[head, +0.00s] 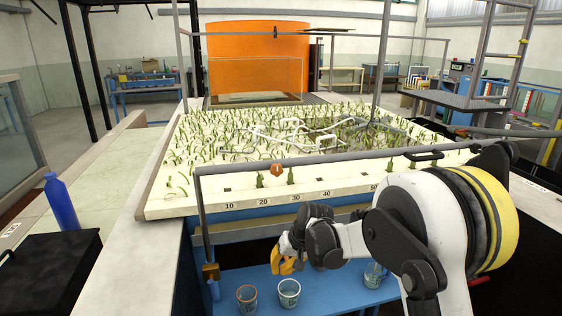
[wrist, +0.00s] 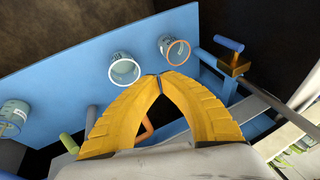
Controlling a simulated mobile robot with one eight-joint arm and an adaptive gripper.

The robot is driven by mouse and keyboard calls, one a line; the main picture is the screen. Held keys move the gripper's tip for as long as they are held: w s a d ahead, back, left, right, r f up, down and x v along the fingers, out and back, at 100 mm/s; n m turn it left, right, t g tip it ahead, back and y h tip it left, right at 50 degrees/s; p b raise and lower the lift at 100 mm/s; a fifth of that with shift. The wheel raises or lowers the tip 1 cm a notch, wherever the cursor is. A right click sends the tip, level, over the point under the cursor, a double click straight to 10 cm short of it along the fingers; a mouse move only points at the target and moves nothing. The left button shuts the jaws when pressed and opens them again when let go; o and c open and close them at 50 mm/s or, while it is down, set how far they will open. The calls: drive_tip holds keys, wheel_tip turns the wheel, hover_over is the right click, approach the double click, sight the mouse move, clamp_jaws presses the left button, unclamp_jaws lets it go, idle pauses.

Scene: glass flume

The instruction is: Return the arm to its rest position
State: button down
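My arm (head: 430,225) reaches in from the right side of the head view, bent at the elbow. My gripper (head: 283,264) has yellow fingers and hangs in front of the planted bed's front edge, above the blue shelf. In the wrist view the two yellow fingertips (wrist: 160,78) meet, and nothing shows held between them. The gripper is shut and empty. Part of it is hidden behind dark wrist parts in the head view.
The blue shelf (head: 335,287) holds a red-rimmed beaker (head: 247,298), a white-rimmed beaker (head: 289,293) and another beaker (head: 375,274). A grey rail (head: 330,160) crosses before the planted bed (head: 225,203). A blue bottle (head: 61,201) stands left.

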drive_tip(key=s+d+r+t+h, duration=0.1)
drive_tip(key=s+d+r, duration=0.45)
drive_tip(key=r, duration=0.25)
drive_tip(key=s+d+r+t+h, duration=0.1)
drive_tip(key=s+d+r, duration=0.4)
drive_tip(key=s+r, duration=0.25)
drive_tip(key=s+d+t+h, duration=0.1)
drive_tip(key=s+d, duration=0.3)
drive_tip(key=s, duration=0.4)
drive_tip(key=s+d+r+m+t+h, duration=0.1)
drive_tip(key=s+d, duration=0.4)
drive_tip(key=s, duration=0.4)
drive_tip(key=shift+d+r+m+t, duration=0.15)
drive_tip(key=shift+m+t, duration=0.15)
drive_tip(key=shift+t, duration=0.1)
idle(1.0)
